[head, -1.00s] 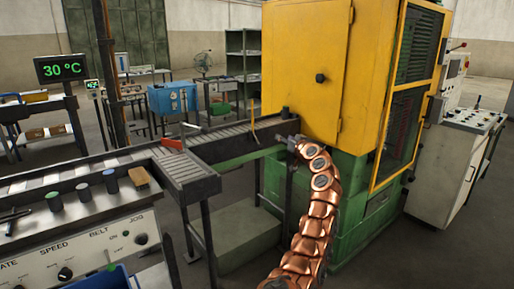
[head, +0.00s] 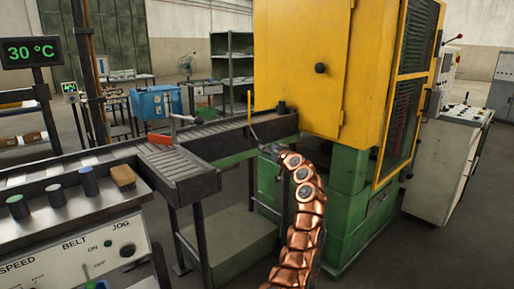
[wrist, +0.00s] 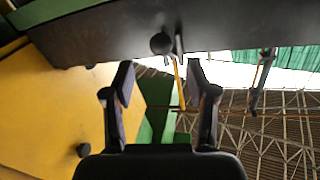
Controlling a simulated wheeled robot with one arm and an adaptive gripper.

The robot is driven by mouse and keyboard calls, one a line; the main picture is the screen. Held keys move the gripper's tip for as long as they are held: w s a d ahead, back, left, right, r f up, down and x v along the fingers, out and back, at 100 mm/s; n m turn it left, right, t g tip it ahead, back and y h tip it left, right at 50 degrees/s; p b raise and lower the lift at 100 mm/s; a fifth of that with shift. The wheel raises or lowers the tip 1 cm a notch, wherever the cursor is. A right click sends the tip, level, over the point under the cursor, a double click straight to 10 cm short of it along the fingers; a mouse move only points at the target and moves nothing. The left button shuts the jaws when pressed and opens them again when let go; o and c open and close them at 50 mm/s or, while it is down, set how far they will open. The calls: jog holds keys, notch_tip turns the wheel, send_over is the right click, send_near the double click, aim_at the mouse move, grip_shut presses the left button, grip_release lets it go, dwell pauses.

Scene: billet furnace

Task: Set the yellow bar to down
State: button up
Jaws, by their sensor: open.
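The yellow bar (head: 250,108) is a thin rod standing roughly upright at the near side of the conveyor, just left of the yellow furnace cabinet. In the wrist view, the yellow bar (wrist: 178,84) extends from beside a round dark knob (wrist: 161,43) on the conveyor's side. My gripper (head: 270,150) is close below the bar in the head view, its fingers small and hard to make out. In the wrist view, my gripper (wrist: 160,82) is open and empty, and the bar appears between its fingers, nearer the right one. I cannot tell the remaining depth; no contact shows.
The yellow furnace cabinet (head: 298,65) on its green base stands right of the bar. The roller conveyor (head: 222,138) runs leftward from it. A control panel (head: 65,235) is at the near left. A second dark lever (wrist: 262,75) hangs farther right in the wrist view.

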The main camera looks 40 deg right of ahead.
aim_at(261, 142)
jog(key=shift+w+d+r+p, duration=0.1)
jog(key=shift+w+r+p, duration=0.1)
jog(key=shift+w+p, duration=0.15)
jog(key=p+x, duration=0.2)
jog(key=x, duration=0.3)
jog(key=shift+w+d, duration=0.15)
jog(key=shift+d, duration=0.05)
jog(key=shift+w+f+p, duration=0.15)
jog(key=shift+w+p, duration=0.25)
jog(key=shift+w, duration=0.35)
jog(key=shift+w, duration=0.1)
jog(key=shift+c, duration=0.3)
grip_shut()
